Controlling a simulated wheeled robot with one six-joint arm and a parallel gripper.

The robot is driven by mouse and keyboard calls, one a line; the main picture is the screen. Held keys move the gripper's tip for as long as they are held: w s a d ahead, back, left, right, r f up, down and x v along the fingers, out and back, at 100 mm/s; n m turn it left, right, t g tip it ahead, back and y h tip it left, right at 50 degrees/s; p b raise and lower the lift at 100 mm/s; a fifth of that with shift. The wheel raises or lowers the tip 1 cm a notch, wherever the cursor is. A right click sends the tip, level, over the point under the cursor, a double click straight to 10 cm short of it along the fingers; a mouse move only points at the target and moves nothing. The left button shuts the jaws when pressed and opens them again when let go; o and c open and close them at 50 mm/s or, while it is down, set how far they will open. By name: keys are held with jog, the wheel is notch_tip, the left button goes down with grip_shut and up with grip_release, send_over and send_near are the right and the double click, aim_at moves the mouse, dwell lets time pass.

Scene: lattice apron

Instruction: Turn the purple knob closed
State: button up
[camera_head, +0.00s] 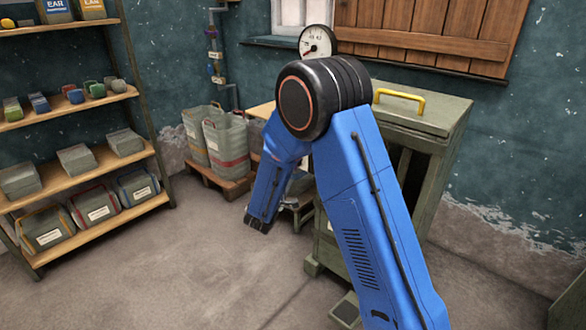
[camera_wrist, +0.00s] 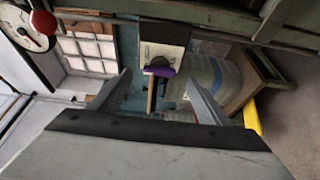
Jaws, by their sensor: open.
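In the wrist view, the purple knob (camera_wrist: 160,71) shows as a small purple piece at the lower end of a white and dark block (camera_wrist: 163,40). A brownish bar lies just below it in the picture. My gripper (camera_wrist: 157,77) is open, with its two fingers spread to either side of the knob in the picture. The knob appears beyond the fingertips, and I see no contact. The jaws look empty. In the head view, my blue arm fills the middle, and I cannot make out the jaws or surely pick out the knob there.
A green cabinet (camera_head: 437,118) with a yellow handle (camera_head: 400,100) stands behind my arm. A round gauge (camera_head: 317,42) is on the wall. Grey sacks (camera_head: 226,150) stand on a low pallet. A wooden shelf (camera_head: 130,95) with bins is at left. Floor is clear in front.

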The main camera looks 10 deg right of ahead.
jog(key=v, duration=1)
jog(key=s+d+r+m+g+h, duration=0.25)
jog(key=s+d, duration=0.25)
jog(key=d, duration=0.3)
jog(key=s+d+r+m+g+h, duration=0.1)
jog(key=s+d+r+m+g, duration=0.25)
jog(key=d, duration=0.45)
jog(key=s+d+r+m+g+y, duration=0.25)
jog(key=s+d+g, duration=0.4)
jog(key=s, duration=0.65)
jog(key=s+m+g+y, duration=0.15)
jog(key=s+y, duration=0.35)
jog(key=s, duration=0.8)
jog(key=s+a+r+m+t+y, duration=0.1)
jog(key=s+a+r+t+y, duration=0.1)
jog(key=s+a+y, duration=0.3)
jog(key=s+a+t, duration=0.1)
jog(key=s+a, duration=0.1)
jog(key=shift+s+r+m+t+y, duration=0.3)
jog(key=shift+r, duration=0.1)
